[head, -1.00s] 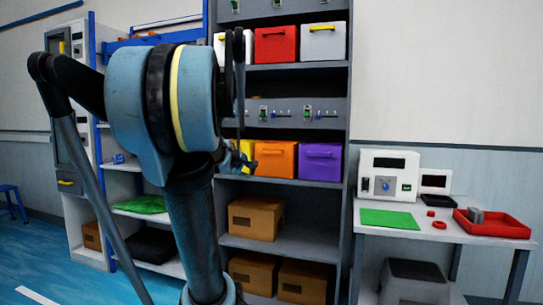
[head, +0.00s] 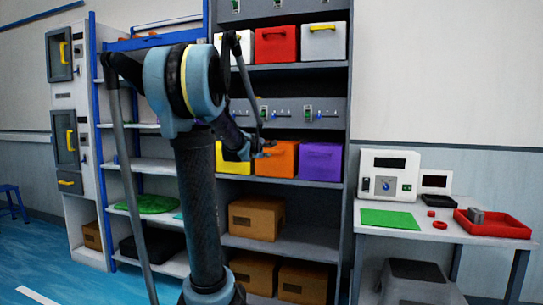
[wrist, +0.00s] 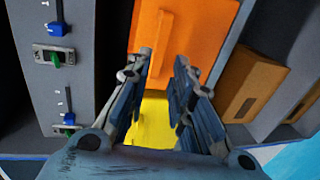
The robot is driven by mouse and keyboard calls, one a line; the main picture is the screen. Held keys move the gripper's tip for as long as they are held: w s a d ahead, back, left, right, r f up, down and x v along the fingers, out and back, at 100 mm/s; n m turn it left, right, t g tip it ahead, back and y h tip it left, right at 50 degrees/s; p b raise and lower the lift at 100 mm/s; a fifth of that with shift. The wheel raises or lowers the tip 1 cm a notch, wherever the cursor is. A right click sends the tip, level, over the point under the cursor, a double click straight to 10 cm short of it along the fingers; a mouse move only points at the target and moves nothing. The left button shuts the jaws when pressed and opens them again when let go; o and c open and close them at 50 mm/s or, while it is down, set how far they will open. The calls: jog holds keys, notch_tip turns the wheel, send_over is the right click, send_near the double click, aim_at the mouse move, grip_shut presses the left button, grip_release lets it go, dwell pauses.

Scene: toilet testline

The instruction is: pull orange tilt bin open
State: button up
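The orange tilt bin (head: 284,166) sits in a row on the middle shelf of the grey rack, its front looking flush with its neighbours. Its orange bar handle (wrist: 158,42) shows in the wrist view, near and roughly between my fingertips. My gripper (wrist: 162,58) is open, with a gap between its two fingers. The fingers point at the bin front, and I cannot tell whether they touch the handle. In the head view my gripper (head: 263,151) is in front of the bin's upper left part and hides some of it.
A yellow bin (head: 233,168) and a purple bin (head: 321,163) flank the orange one. A panel of switches (head: 305,113) is above. Cardboard boxes (head: 256,217) stand below. A table (head: 450,233) with a red tray (head: 494,224) is at the right.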

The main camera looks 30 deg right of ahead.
aim_at(272, 152)
jog(key=x, duration=1.1)
jog(key=shift+w+d+f, duration=0.1)
jog(key=shift+w+d, duration=0.1)
jog(key=shift+d, duration=0.15)
grip_shut()
